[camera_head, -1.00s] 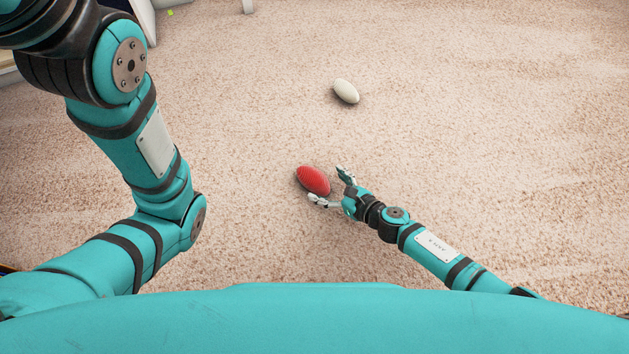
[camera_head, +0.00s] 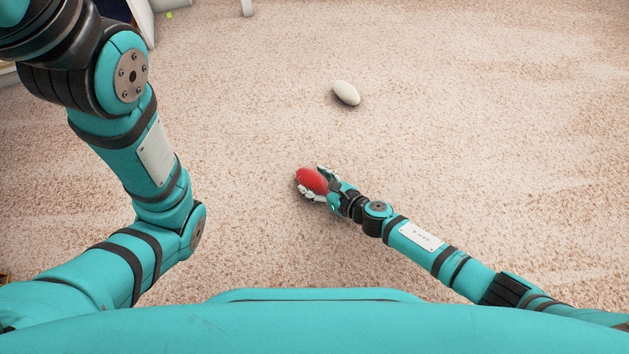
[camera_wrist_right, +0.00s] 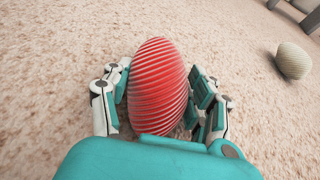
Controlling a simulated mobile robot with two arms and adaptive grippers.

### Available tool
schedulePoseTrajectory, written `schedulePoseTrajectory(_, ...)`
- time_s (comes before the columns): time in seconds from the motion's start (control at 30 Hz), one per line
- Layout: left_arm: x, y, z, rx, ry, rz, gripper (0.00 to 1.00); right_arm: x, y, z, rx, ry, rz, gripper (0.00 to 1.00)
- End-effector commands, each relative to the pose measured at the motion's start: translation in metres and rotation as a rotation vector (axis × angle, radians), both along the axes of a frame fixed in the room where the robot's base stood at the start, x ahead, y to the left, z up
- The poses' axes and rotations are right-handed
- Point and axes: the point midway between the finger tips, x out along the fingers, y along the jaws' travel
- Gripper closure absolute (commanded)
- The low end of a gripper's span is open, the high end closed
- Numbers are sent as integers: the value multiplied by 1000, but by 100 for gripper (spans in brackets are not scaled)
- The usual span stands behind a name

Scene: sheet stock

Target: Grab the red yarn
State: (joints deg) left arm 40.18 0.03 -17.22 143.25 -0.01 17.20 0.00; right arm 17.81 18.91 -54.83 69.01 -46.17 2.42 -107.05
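The red yarn (camera_head: 311,180) is an oval, ridged ball on the carpet, in the middle of the head view. It fills the centre of the right wrist view (camera_wrist_right: 157,85). My right gripper (camera_head: 312,181) has its fingers on both sides of the yarn; in the wrist view (camera_wrist_right: 157,92) the left finger is against or very near it, and a small gap seems to show at the right. I cannot tell whether it grips the yarn. My left arm comes in at the left of the head view, but its gripper is out of view.
A cream yarn ball (camera_head: 346,93) lies on the carpet farther off, and also shows at the right of the wrist view (camera_wrist_right: 293,60). The carpet (camera_head: 480,130) around is clear. White furniture (camera_head: 143,20) stands at the far left.

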Motion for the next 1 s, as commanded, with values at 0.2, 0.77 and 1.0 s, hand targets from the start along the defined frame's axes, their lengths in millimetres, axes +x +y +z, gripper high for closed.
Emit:
schedulePoseTrajectory(0.2,0,0,0,0,1,0,60,0,0,0,0,0,0,74)
schedulePoseTrajectory(0.77,1,0,31,0,4,0,60,0,0,32,0,0,0,74)
schedulePoseTrajectory(1.0,0,0,41,-1,-1,1,60,21,-33,40,-4,0,-5,74)
